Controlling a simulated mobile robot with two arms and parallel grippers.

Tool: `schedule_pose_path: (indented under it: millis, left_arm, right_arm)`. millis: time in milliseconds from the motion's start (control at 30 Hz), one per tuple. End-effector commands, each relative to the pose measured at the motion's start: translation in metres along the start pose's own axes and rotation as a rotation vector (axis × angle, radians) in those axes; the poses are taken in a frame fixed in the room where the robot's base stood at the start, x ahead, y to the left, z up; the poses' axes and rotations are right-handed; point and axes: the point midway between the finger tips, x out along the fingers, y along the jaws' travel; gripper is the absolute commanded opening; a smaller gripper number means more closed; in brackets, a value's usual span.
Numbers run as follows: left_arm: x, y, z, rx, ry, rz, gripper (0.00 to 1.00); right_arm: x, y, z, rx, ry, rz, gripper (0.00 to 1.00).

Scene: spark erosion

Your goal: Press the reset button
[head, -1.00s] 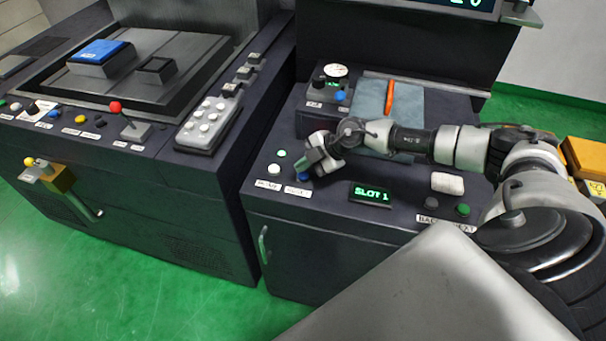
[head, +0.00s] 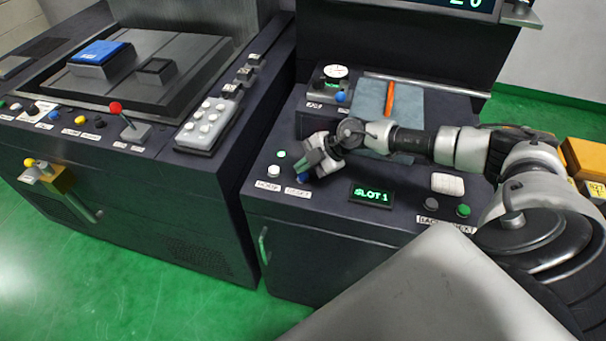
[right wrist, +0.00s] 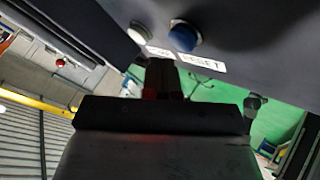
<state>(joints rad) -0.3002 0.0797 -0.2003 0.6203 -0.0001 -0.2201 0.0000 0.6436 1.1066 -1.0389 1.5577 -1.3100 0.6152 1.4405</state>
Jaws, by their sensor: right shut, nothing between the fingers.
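The blue reset button (head: 304,177) is on the front left of the right-hand machine's dark panel, partly hidden by my right gripper. In the right wrist view the blue button (right wrist: 184,37) stands beside a white label reading RESET (right wrist: 203,63). My right gripper (head: 308,165) is shut and empty, just above and beside the blue button in the head view. In the wrist view its fingers (right wrist: 165,80) lie below the button in the picture. I cannot tell whether they touch it. My left gripper is not in view.
A white button (head: 273,171) and a small green light (head: 281,154) are close left of the gripper. A SLOT 1 display (head: 371,195) and a green button (head: 463,210) are to the right. A grey cloth (head: 408,103) with an orange tool lies behind the arm.

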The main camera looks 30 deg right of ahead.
Motion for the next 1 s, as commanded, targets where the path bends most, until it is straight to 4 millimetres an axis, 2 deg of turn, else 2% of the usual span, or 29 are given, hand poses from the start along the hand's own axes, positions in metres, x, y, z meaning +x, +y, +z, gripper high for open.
schedule_pose_path:
  millis: [1000]
  left_arm:
    - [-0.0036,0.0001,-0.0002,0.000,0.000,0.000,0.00]
  right_arm:
    - [0.0059,-0.0044,0.0039,0.001,0.001,0.000,0.00]
